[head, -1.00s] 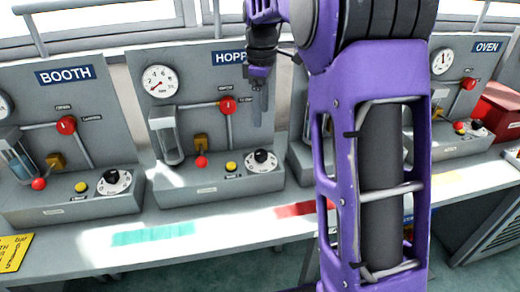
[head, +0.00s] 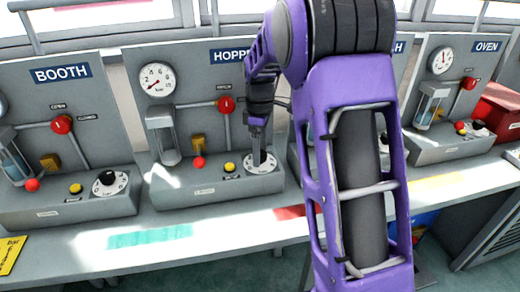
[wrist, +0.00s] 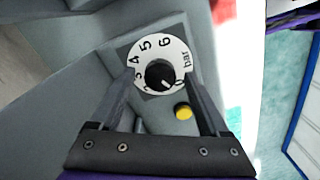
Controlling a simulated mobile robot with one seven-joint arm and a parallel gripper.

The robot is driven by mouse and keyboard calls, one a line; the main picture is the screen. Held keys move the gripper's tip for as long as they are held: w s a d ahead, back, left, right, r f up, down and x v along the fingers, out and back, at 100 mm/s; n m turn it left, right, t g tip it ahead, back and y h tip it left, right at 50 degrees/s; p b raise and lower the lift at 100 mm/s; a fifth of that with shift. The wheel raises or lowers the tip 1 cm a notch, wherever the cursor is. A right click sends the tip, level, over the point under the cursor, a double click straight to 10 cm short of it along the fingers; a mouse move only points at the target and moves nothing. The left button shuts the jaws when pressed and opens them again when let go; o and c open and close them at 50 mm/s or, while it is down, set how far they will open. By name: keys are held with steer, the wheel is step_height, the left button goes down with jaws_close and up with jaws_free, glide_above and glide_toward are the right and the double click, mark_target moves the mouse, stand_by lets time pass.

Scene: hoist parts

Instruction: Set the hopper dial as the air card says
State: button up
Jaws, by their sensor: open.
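The hopper dial (head: 249,169) is a white numbered ring with a black knob (wrist: 160,74) on the sloped front box of the HOPPER panel. In the wrist view the knob's white mark points down and right, towards the 0 side; the exact reading is unclear. My gripper (wrist: 160,80) is open, with one finger on each side of the knob. In the head view my gripper (head: 258,158) reaches down over the dial and hides part of it; I cannot tell whether it touches. A yellow card (head: 10,254) with "bar" on it is cut off at the lower left, mostly unreadable.
A yellow button (head: 230,168) and a red-knobbed lever (head: 199,162) sit left of the dial. The hopper gauge (head: 157,79) and red valve handle (head: 225,104) are above. Similar BOOTH (head: 62,73) and OVEN (head: 486,46) panels stand either side.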

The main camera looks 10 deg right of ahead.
jaws_close()
steer(key=shift+m, duration=0.3)
steer(key=m+p, duration=0.1)
steer(key=m, duration=0.1)
steer(key=shift+r+m+p, duration=0.1)
steer(key=shift+m+p, duration=0.2)
steer(key=shift+p, duration=0.05)
steer(key=shift+m+p, duration=0.75)
steer(key=shift+m, duration=1.55)
jaws_free()
